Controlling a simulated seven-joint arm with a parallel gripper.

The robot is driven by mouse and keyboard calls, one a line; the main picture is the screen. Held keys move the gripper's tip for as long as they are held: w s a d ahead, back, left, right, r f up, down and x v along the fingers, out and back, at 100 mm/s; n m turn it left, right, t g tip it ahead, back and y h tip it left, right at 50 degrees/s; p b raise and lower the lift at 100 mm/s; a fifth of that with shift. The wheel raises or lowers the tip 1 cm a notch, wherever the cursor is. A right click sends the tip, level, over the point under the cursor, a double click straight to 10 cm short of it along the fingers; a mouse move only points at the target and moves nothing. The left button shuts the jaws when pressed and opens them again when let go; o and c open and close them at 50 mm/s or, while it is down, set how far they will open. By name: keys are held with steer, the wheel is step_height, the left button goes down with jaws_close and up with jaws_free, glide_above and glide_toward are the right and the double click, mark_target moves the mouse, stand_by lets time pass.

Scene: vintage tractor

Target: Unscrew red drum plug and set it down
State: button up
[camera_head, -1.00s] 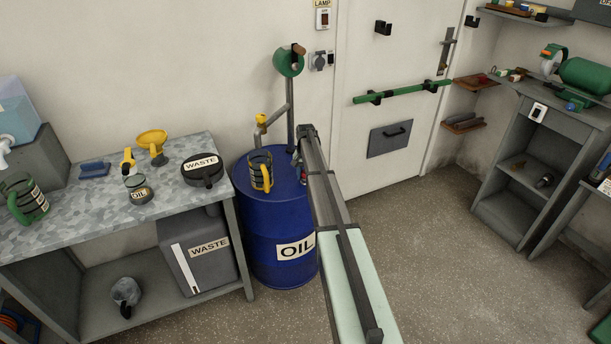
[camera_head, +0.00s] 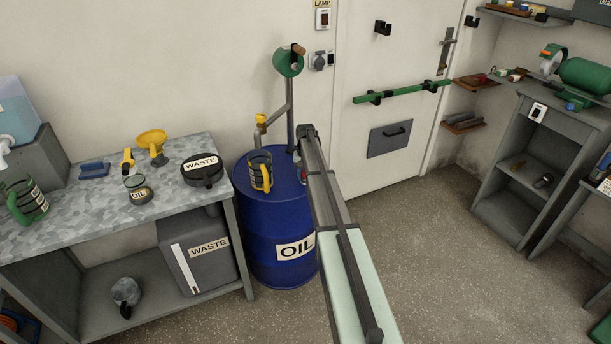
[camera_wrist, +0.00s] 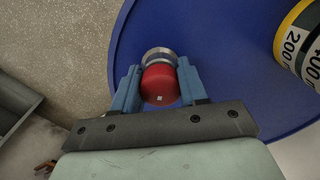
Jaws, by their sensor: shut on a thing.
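The red drum plug (camera_wrist: 160,86) is between the two blue fingers of my gripper (camera_wrist: 159,78) in the wrist view. The gripper is shut on it. A silver metal ring (camera_wrist: 158,54) shows right beside the plug, over the blue drum top (camera_wrist: 220,75). I cannot tell whether the plug is still seated in the ring or just clear of it. In the head view the blue oil drum (camera_head: 272,225) stands right of the workbench, and my arm hides most of the plug area.
A measuring jug with a yellow handle (camera_head: 260,170) stands on the drum top, also in the wrist view (camera_wrist: 301,40). A hand-crank pump (camera_head: 288,62) rises behind it. The workbench (camera_head: 85,225) with waste pan and oil cup is at left.

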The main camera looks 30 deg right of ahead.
steer(key=shift+s+a, duration=0.1)
steer(key=shift+s, duration=0.05)
steer(key=shift+n, duration=1)
steer(key=shift+n, duration=0.9)
steer(key=shift+n, duration=0.8)
steer(key=shift+n, duration=0.9)
